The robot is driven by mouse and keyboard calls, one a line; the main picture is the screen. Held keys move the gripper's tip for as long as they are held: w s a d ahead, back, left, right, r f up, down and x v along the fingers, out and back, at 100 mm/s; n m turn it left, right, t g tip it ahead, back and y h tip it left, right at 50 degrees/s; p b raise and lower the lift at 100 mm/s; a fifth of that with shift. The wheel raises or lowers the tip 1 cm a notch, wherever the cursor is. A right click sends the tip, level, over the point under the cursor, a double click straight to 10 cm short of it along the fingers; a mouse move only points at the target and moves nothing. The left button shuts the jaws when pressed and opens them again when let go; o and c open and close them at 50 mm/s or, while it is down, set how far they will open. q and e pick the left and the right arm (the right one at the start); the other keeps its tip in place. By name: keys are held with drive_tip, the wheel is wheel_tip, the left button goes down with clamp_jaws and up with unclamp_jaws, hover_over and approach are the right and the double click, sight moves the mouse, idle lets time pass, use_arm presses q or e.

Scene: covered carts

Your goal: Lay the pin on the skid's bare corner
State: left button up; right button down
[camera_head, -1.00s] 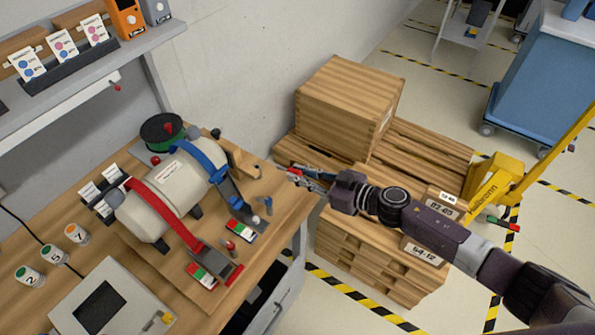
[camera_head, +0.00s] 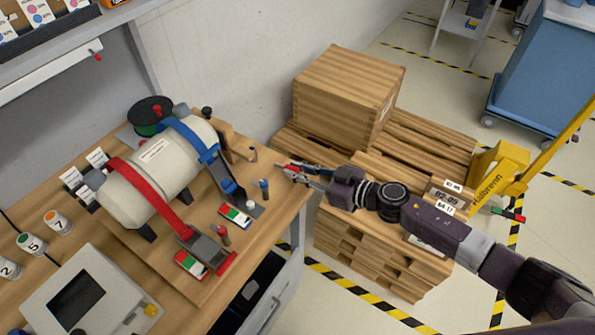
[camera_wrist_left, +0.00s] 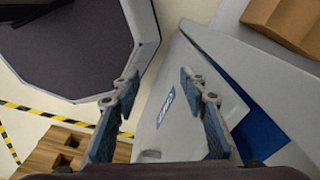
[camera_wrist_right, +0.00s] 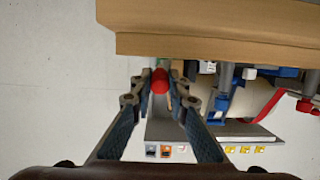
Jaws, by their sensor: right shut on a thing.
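My right gripper (camera_head: 288,170) is shut on a pin, whose red end (camera_wrist_right: 160,80) shows between the fingertips in the right wrist view. Much of the pin is hidden by the fingers.
The wooden bench (camera_head: 275,215) on the left bears a white drum (camera_head: 150,190) with red and blue straps, and a grey screen unit (camera_head: 85,300). A yellow pallet jack (camera_head: 490,180) stands right of the skid. A blue cart (camera_head: 545,80) stands farther back.

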drive_tip(key=shift+f, duration=0.5)
idle(0.4)
drive_tip(key=c, duration=1.8)
unclamp_jaws()
drive_tip(key=v, duration=1.2)
